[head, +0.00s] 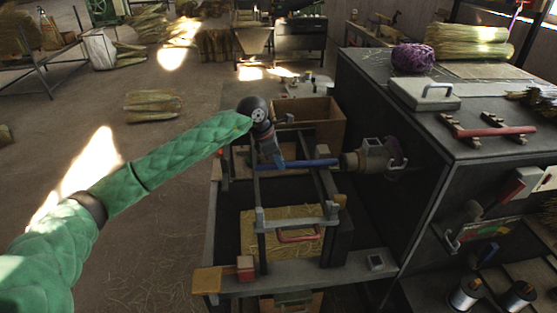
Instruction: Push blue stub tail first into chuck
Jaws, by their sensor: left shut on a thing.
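The blue stub (312,163) lies about level across the winding frame, with its right end at or very near the chuck (349,161). I cannot tell whether that end is inside the chuck. The chuck sits on a grey machine head (371,153) at the side of the dark cabinet. My left gripper (276,163) is shut on the left part of the blue stub. Its fingers are small and dark here and partly hide that end. My right gripper is not in view.
Below the stub is a frame with dark rails and a red handle (298,238) over a straw-filled tray (262,218). A cardboard box (325,113) stands behind. The dark cabinet (400,107) bounds the right side, with purple twine (413,58) on top. Floor at left is mostly open.

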